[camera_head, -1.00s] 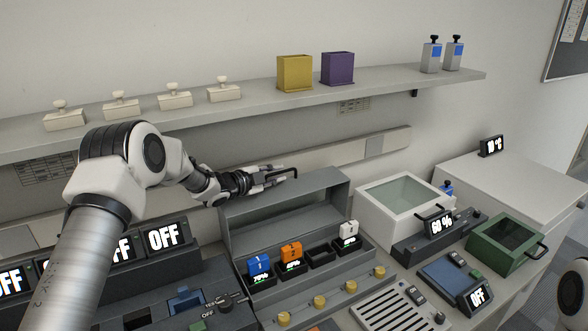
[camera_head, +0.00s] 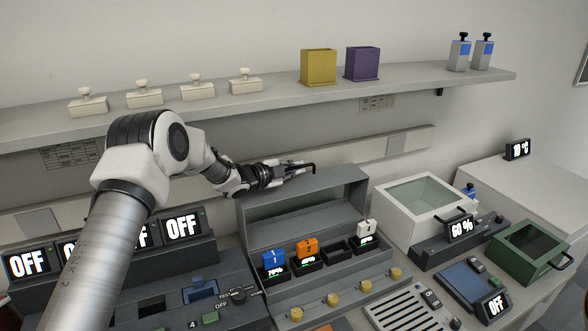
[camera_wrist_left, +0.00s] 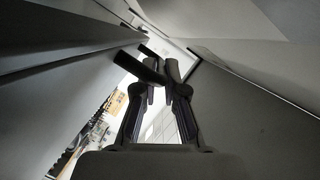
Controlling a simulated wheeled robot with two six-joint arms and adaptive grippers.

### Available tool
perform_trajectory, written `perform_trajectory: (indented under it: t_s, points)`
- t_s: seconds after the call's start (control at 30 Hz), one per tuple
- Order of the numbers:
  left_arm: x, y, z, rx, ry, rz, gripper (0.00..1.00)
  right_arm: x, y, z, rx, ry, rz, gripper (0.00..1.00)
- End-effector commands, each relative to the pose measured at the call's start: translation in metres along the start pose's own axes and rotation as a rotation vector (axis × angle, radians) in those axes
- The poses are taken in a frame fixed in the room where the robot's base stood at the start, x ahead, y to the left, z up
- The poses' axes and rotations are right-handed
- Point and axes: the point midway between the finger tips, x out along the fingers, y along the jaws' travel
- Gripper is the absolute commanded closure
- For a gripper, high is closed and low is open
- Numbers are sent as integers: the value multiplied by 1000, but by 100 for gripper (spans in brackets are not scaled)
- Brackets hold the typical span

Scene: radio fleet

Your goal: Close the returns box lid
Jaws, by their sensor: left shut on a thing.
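A grey box stands on the counter with its grey lid (camera_head: 345,184) raised upright at the back. No label shows whether it is the returns box. A thin black handle (camera_head: 313,166) sits at the lid's top edge. My left gripper (camera_head: 293,171) is shut on this handle from the left, just above the lid. In the left wrist view the fingers (camera_wrist_left: 163,85) close around a dark bar (camera_wrist_left: 150,69) at their tips. My right gripper is out of view.
In front of the lid, battery slots hold a blue (camera_head: 272,261), an orange (camera_head: 306,249) and a white battery (camera_head: 366,231). A white glass-topped box (camera_head: 391,222) and a green box (camera_head: 510,262) stand to the right. A wall shelf (camera_head: 420,83) runs above the arm.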

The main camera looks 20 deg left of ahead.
Motion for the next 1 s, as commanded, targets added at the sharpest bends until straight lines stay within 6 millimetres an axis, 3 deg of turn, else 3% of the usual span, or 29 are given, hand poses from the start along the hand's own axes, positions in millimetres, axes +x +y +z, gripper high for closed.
perform_trajectory:
  t_s: [0.37, 0.57, 0.77, 1.0]
  points:
    - [0, 2, -7, 25, 8, -7, 100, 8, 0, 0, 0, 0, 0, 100]
    - [-2, 6, -14, 63, 8, -23, 100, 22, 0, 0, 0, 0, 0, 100]
    - [-9, 18, -31, 159, 9, -61, 100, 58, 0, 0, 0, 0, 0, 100]
    - [-21, 38, -60, 330, 5, -130, 100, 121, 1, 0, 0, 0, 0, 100]
